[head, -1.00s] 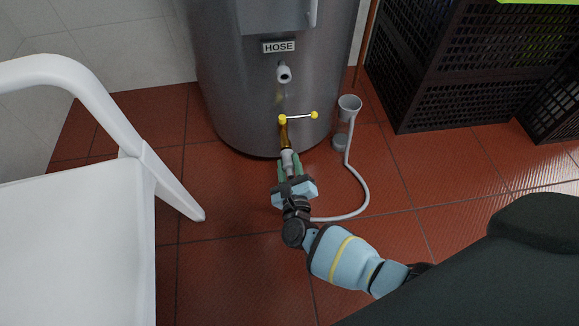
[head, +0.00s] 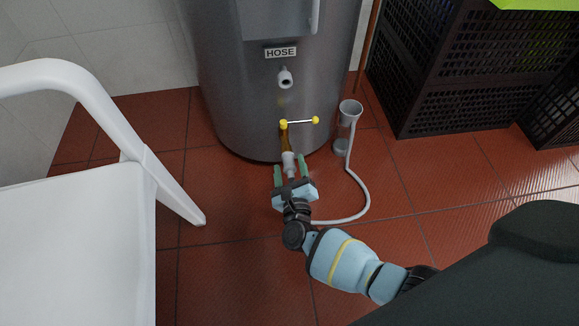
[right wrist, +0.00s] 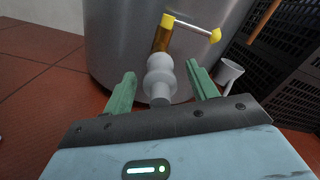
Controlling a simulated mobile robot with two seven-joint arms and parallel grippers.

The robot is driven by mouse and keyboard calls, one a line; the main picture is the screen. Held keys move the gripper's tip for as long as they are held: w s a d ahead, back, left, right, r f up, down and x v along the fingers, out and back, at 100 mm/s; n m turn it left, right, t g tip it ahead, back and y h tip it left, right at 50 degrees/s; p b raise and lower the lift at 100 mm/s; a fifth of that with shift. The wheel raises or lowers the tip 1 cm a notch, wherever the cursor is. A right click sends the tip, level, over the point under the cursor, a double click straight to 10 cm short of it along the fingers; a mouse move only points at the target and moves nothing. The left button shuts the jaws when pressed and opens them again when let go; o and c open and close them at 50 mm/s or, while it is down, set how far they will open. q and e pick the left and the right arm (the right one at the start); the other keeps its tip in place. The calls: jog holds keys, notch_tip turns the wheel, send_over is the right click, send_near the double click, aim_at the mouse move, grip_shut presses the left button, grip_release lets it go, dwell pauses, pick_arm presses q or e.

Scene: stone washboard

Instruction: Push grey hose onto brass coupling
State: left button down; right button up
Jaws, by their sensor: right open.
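The brass coupling (head: 284,137) points down from the lower front of the steel tank, below a yellow-ended lever. The end of the grey hose (head: 288,160) meets the coupling's lower end, in line with it; the join also shows in the right wrist view, with brass (right wrist: 161,40) above the grey hose end (right wrist: 158,78). How deep the brass goes inside is hidden. My right gripper (head: 289,164) is open, its green fingers apart on both sides of the hose end. In the right wrist view there are gaps beside both fingers (right wrist: 160,72). My left gripper is not in view.
The steel tank (head: 225,75) has a HOSE label (head: 281,52) and an upper grey spout (head: 285,78). A white chair (head: 70,230) stands left, black crates (head: 440,70) right.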

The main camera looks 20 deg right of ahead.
jog(key=p+v, duration=0.2)
jog(key=v, duration=0.5)
jog(key=shift+r, duration=0.1)
jog(key=shift+s, duration=0.25)
jog(key=shift+a, duration=0.1)
dwell(0.4)
